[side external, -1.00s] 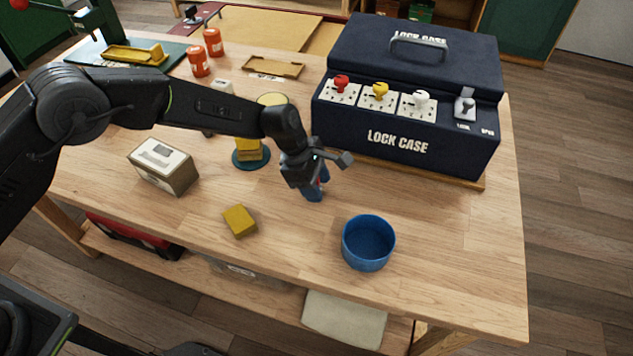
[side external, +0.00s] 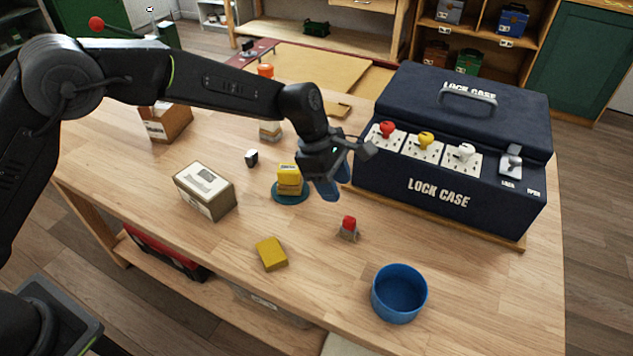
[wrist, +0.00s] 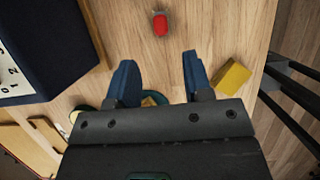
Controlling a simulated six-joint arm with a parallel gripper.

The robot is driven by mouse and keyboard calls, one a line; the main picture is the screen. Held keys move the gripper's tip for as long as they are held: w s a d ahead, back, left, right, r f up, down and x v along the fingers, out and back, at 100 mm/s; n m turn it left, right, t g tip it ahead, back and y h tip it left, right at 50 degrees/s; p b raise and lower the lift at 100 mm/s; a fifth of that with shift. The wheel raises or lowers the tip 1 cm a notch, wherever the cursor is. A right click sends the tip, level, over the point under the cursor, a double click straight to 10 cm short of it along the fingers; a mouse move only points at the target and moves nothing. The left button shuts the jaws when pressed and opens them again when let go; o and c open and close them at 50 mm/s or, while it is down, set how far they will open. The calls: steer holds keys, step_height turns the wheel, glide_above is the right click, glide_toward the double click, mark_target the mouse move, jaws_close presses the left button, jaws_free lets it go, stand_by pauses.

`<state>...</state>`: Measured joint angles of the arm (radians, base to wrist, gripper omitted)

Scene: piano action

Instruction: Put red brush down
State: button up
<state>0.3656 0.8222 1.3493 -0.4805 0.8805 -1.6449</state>
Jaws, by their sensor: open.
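The red brush (side external: 348,228) stands on the wooden table, with a red top and a greyish lower part, between the lock case and the blue bowl. In the wrist view its red top (wrist: 160,24) shows beyond the fingertips, apart from them. My gripper (side external: 332,190) is above the table, up and to the left of the brush in the side view. Its two blue fingers (wrist: 158,72) are spread apart in the wrist view with nothing held between them.
The dark blue lock case (side external: 440,200) stands at the right, with red, yellow and white knobs. A blue bowl (side external: 399,318) is at the front. A yellow block (side external: 271,254), a cardboard box (side external: 205,190) and yellow pieces on a round teal base (side external: 290,196) stand nearby. The table's front right is clear.

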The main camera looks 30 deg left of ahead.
steer(key=shift+r, duration=0.15)
steer(key=s+a+r+m+t+y, duration=0.1)
steer(key=s+a+r+m, duration=0.35)
steer(key=a+r, duration=0.3)
steer(key=s+a+r+m+t+y, duration=0.15)
steer(key=s+a+r+m, duration=0.25)
steer(key=s+a+r, duration=0.4)
steer(key=s+a+m+t+y, duration=0.1)
steer(key=s+a+m, duration=0.3)
steer(key=s, duration=0.4)
steer(key=s+a+r+m+t+y, duration=0.1)
steer(key=s+a+m+t, duration=0.1)
steer(key=s+a+m, duration=0.3)
steer(key=s, duration=0.3)
steer(key=shift+s+a+r, duration=0.25)
steer(key=shift+s+a, duration=0.1)
steer(key=shift+a, duration=0.05)
